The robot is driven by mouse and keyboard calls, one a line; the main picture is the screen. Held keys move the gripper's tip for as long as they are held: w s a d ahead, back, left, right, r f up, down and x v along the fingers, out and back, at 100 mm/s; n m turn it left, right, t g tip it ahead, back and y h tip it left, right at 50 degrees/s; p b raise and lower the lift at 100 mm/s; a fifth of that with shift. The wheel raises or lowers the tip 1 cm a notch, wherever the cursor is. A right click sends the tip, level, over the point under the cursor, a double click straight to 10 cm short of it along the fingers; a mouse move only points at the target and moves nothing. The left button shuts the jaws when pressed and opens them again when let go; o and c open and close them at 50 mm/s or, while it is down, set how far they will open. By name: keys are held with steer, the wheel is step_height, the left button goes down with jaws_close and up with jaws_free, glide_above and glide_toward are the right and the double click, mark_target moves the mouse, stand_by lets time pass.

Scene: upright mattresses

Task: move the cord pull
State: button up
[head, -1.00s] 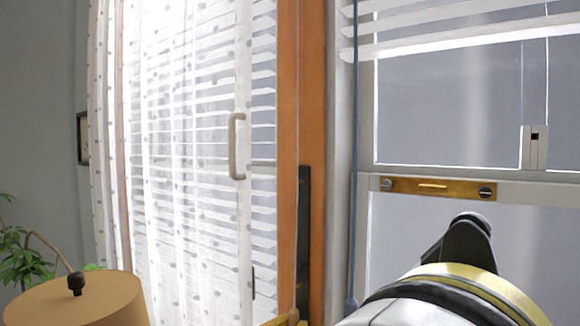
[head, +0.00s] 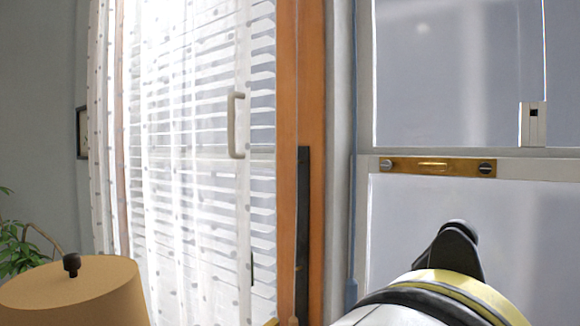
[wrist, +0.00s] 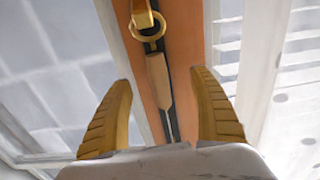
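In the wrist view, my gripper (wrist: 163,115) is open, with its two yellow fingers wide apart and nothing between them. Beyond them, a tan tapered piece (wrist: 157,80) lies along a dark strip, below a brass ring (wrist: 146,27), in front of an orange post. In the head view, a pale block (head: 533,124) hangs on a thin cord in front of the right window, just above its middle rail. I cannot tell which of the two is the cord pull. My gripper's fingers do not show clearly in the head view.
The orange post (head: 312,80) with a dark strip (head: 303,235) stands between the windows. A dotted sheer curtain (head: 180,170) and a door handle (head: 236,125) are left of it. A tan lampshade (head: 75,292) and a plant (head: 22,245) stand at lower left.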

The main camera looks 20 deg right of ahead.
steer(key=shift+a, duration=0.1)
steer(key=v, duration=0.6)
steer(key=shift+s+a, duration=0.25)
steer(key=shift+a, duration=0.05)
stand_by(0.3)
steer(key=shift+d, duration=0.1)
steer(key=s+d+f+n+g+y, duration=0.4)
steer(key=s+d+f+n+y, duration=0.2)
steer(key=s+d, duration=0.15)
steer(key=s+a+f+n+y, duration=0.2)
steer(key=s+a+n+y, duration=0.2)
steer(key=s+y, duration=0.4)
steer(key=s+a, duration=0.1)
steer(key=s, duration=0.1)
steer(key=shift+s+f+n+t+y, duration=0.3)
steer(key=shift+s+f+n, duration=0.05)
steer(key=shift+n, duration=0.05)
